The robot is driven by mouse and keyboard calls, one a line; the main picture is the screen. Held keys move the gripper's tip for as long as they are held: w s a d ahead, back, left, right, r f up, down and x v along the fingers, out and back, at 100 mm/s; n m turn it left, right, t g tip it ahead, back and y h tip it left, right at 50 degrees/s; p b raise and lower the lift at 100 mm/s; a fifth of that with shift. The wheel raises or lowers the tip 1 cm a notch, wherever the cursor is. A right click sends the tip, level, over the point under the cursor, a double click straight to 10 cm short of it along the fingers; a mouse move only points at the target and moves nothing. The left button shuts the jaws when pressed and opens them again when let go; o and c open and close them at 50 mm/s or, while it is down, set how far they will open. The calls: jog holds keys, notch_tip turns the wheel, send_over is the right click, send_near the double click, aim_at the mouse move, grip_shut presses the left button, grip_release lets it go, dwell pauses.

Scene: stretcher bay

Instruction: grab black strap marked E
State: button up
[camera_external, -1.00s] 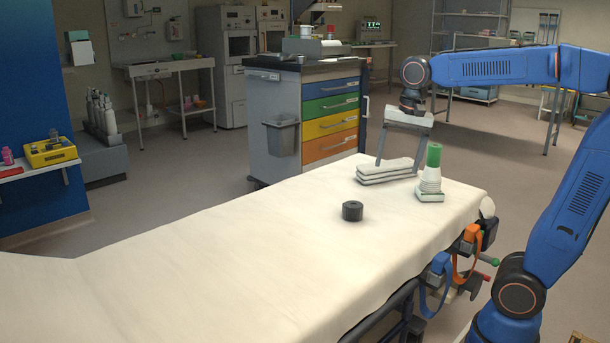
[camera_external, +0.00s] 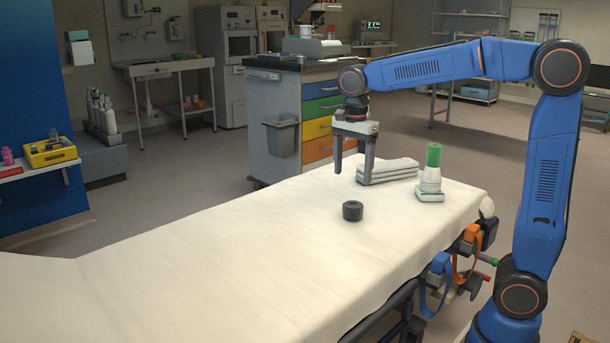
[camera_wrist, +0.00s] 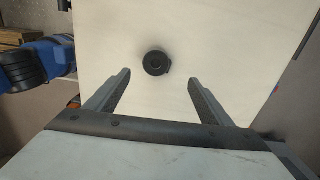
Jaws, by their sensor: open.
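A black rolled strap (camera_external: 352,211) sits on the white-sheeted stretcher (camera_external: 220,250). It also shows in the wrist view (camera_wrist: 156,63), ahead of the fingertips and between their lines. No letter E can be made out on it. My gripper (camera_external: 353,170) is open and empty. It points down above the stretcher, behind the strap in the external view and apart from it. In the wrist view, my gripper (camera_wrist: 160,80) has its two fingers spread wide, with nothing between them but the sheet and the strap beyond.
A green-topped white stack (camera_external: 432,175) stands farther right. Orange and blue straps hang at the stretcher's right edge. A drawer cart (camera_external: 285,110) stands behind. The sheet left of the strap is clear.

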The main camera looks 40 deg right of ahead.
send_over(353, 204)
jog(key=f, duration=0.6)
jog(key=shift+w+a+f, duration=0.1)
jog(key=shift+w+f, duration=0.05)
jog(key=shift+w, duration=0.2)
jog(key=shift+s+d+f, duration=0.15)
jog(key=shift+f, duration=1.25)
jog(key=shift+s+d+f, duration=0.1)
jog(key=shift+f, duration=1.3)
jog(key=c, duration=1.2)
